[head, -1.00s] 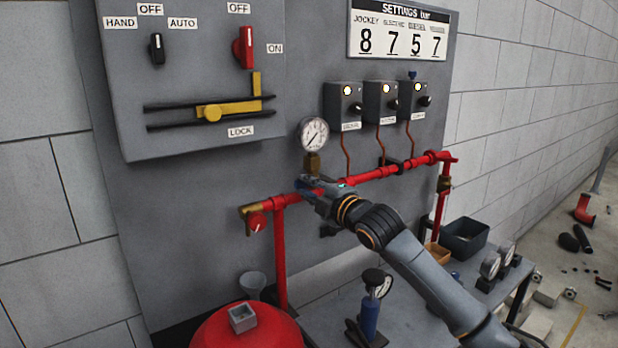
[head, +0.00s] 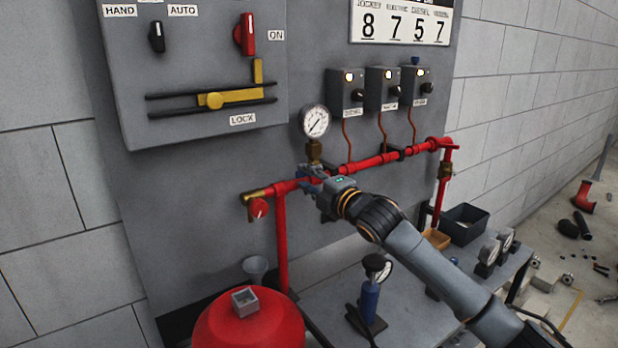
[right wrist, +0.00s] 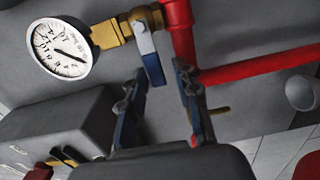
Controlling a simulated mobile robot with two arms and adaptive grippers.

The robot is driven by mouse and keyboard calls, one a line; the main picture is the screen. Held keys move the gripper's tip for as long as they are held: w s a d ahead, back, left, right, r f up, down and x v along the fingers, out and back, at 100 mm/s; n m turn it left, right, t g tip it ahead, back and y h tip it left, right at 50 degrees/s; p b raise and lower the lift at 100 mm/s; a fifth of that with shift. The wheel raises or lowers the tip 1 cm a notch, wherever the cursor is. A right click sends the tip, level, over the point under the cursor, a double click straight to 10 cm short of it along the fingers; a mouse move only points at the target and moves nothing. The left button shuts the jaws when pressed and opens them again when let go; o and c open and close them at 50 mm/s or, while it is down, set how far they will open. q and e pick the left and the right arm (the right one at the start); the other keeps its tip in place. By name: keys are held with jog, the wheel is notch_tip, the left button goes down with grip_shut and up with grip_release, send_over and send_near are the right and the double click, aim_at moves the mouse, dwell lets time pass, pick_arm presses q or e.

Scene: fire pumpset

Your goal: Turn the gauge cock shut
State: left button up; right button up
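The pressure gauge (head: 315,121) stands on a brass fitting (head: 314,152) above the red pipe. In the right wrist view the gauge (right wrist: 61,48) is at the upper left, joined by brass parts to the gauge cock (right wrist: 138,20). The cock's blue lever (right wrist: 153,66) has a pale side face. My right gripper (head: 310,180) is at the pipe just below the gauge. In the right wrist view its blue-padded fingers (right wrist: 162,78) are apart, with the lever's end between the tips. I cannot tell whether either finger touches it. My left gripper is not in view.
The red pipe (head: 370,164) runs across the grey panel, with a brass end valve (head: 257,194) at left. Small control boxes (head: 383,88) sit above it. A red tank (head: 215,325) and a bench (head: 330,295) with a blue gauge stand (head: 369,297) are below.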

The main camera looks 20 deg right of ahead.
jog(key=shift+r, duration=0.15)
jog(key=v, duration=1.2)
